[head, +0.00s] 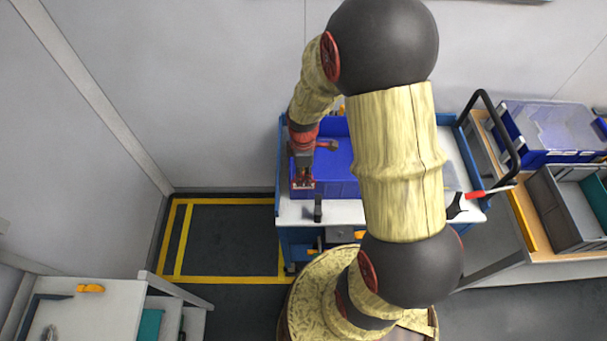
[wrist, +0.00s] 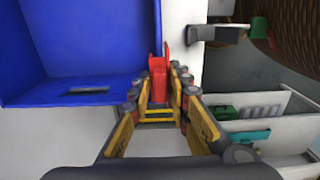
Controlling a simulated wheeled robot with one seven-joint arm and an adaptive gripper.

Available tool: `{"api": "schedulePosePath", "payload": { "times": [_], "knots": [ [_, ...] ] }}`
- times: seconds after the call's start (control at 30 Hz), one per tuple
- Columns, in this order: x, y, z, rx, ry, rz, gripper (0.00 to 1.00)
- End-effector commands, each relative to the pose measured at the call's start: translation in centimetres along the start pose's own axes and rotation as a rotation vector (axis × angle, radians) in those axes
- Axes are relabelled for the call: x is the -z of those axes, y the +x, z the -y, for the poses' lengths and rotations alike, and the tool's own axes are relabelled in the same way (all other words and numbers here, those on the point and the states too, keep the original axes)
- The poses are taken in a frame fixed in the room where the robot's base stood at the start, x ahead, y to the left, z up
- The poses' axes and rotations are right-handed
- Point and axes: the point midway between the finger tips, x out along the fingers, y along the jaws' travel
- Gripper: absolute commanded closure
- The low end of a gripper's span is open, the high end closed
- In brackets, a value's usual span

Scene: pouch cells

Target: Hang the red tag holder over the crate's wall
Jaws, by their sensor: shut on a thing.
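The red tag holder (wrist: 157,70) is between the fingertips of my gripper (wrist: 163,82) in the wrist view, and the gripper is shut on it. The blue crate (wrist: 75,45) fills the left of that view, its wall edge close beside the holder. I cannot tell whether the holder touches the wall or straddles it. In the head view my gripper (head: 302,183) points down at the near left corner of the crate (head: 338,188). The holder is too small there to tell from the fingers.
The crate stands on a white-topped cart (head: 345,213). A small dark block (head: 318,210) lies near its front edge, and a red-handled tool (head: 485,192) lies at the right. A side bench holds a grey bin (head: 560,210) and a clear-lidded blue box (head: 550,127).

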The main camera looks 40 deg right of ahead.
Motion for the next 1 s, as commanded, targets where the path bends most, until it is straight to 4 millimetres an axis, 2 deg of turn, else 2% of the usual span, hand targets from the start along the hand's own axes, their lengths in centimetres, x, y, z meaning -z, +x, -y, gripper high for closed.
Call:
{"api": "schedulePosePath", "payload": {
  "times": [0.5,0.53,0.87,1.0],
  "knots": [
    [0.0,1.2,0.0,0.001,0.0,0.0,0.99],
    [0.0,1.2,0.0,0.001,0.0,0.0,0.81],
    [0.0,1.1,0.0,0.0,0.0,0.0,0.62],
    [0.0,1.1,0.0,0.0,0.0,0.0,0.6]
  ]
}}
